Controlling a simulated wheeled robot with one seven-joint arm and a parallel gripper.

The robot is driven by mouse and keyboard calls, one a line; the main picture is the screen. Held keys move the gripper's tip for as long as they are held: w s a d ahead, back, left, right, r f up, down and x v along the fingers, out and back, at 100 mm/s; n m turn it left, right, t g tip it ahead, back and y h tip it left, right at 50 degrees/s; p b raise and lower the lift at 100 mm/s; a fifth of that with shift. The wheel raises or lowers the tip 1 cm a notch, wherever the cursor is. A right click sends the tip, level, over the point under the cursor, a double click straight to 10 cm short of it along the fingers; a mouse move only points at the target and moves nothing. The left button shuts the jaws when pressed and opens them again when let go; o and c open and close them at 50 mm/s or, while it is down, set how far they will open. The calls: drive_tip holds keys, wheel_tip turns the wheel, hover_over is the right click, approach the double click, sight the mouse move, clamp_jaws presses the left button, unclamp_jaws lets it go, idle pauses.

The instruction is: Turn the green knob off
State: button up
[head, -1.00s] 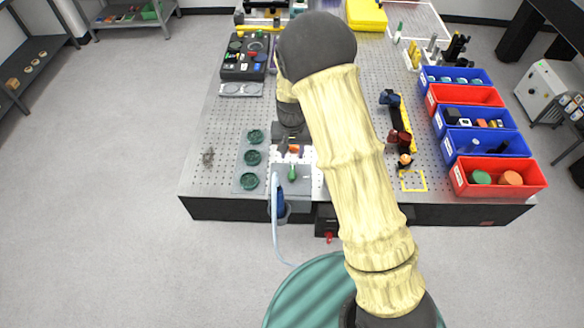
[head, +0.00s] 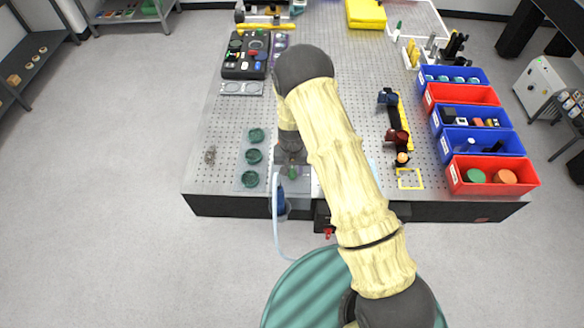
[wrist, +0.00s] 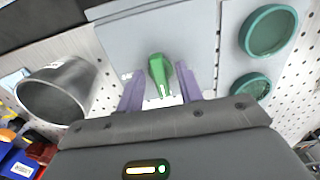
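The green knob (wrist: 160,72) sits on a flat grey plate (wrist: 118,38) and has a raised grip with a white line on it. In the head view the knob (head: 292,172) is near the front edge of the perforated table. My gripper (wrist: 159,80) is open, with one purple finger on each side of the knob. Small gaps seem to show between the fingers and the knob, so I cannot see contact. In the head view my gripper (head: 291,157) is just behind the knob and hides part of the plate.
Green round dishes (head: 254,156) stand left of the plate. A metal cup (wrist: 58,92) stands close by on the other side in the wrist view. A blue-handled tool (head: 278,203) with a hose hangs at the table's front edge. Red and blue bins (head: 494,174) line the right.

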clamp_jaws()
drive_tip(key=shift+a+m+b, duration=0.1)
drive_tip(key=shift+m+b, duration=0.3)
drive_tip(key=shift+m, duration=0.1)
drive_tip(key=m+b, duration=0.1)
drive_tip(key=m, duration=0.1)
drive_tip(key=shift+m, duration=0.3)
drive_tip(key=m+b, duration=0.1)
drive_tip(key=m, duration=0.3)
drive_tip(key=shift+a+m+b, duration=0.15)
drive_tip(key=shift+m+b, duration=0.15)
drive_tip(key=shift+b, duration=0.05)
drive_tip(key=m, duration=0.4)
drive_tip(key=shift+w+m, duration=0.15)
drive_tip(key=shift+m, duration=0.15)
drive_tip(key=m, duration=0.5)
drive_tip(key=shift+w+r, duration=0.1)
drive_tip(key=shift+w, duration=0.05)
